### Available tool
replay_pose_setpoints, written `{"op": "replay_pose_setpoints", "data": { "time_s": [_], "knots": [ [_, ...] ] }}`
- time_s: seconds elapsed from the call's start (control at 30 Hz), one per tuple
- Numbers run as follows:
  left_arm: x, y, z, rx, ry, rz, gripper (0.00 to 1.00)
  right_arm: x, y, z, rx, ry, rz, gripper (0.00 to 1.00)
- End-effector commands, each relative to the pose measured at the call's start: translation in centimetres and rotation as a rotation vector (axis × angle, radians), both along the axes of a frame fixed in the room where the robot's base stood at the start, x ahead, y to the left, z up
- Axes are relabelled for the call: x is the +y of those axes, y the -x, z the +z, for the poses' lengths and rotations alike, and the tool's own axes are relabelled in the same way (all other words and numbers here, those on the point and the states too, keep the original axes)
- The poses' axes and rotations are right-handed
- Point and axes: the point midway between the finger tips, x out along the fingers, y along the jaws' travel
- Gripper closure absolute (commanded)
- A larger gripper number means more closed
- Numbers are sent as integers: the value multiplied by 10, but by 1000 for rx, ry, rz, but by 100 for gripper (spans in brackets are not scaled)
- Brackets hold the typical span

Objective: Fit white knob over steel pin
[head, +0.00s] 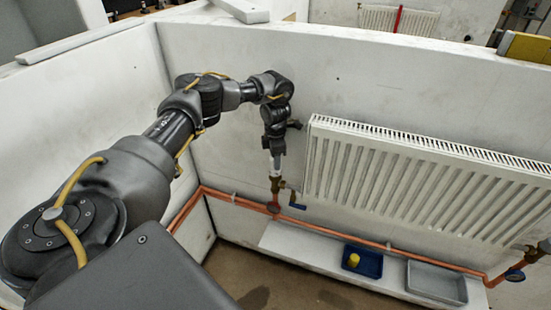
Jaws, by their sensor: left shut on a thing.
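My left gripper (275,150) points straight down at the left end of the radiator. It is shut on the white knob (275,168), which shows as a small pale piece below the fingers. Right under the knob is the brass valve (277,184) on the vertical copper pipe. The steel pin does not show; the knob and gripper cover the valve's top. I cannot tell whether the knob is around the pin or just above it. My right gripper is not in view.
The white radiator (420,180) hangs on the wall right of the gripper. A blue lever (297,206) sits beside the valve. A blue tray (362,261) with a yellow piece (354,260) and a grey tray (436,283) stand on the white ledge (300,247) below.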

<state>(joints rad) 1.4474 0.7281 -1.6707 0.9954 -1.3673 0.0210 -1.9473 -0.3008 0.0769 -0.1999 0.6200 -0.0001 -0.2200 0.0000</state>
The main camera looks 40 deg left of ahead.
Motion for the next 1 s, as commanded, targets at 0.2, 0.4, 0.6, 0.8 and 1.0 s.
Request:
{"op": "replay_pose_setpoints", "data": {
  "time_s": [0.2, 0.4, 0.6, 0.8, 1.0],
  "knots": [
    [0, 0, -3, 0, 0, 0, 87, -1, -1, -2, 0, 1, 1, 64],
    [0, 0, -3, 0, 0, 0, 87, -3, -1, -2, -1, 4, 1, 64],
    [0, 0, -3, 0, 0, 0, 87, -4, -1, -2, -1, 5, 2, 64],
    [0, 0, -8, 0, 0, 0, 87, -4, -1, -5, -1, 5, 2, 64],
    [0, 0, -13, 0, 0, 0, 87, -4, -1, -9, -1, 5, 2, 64]
  ]
}}
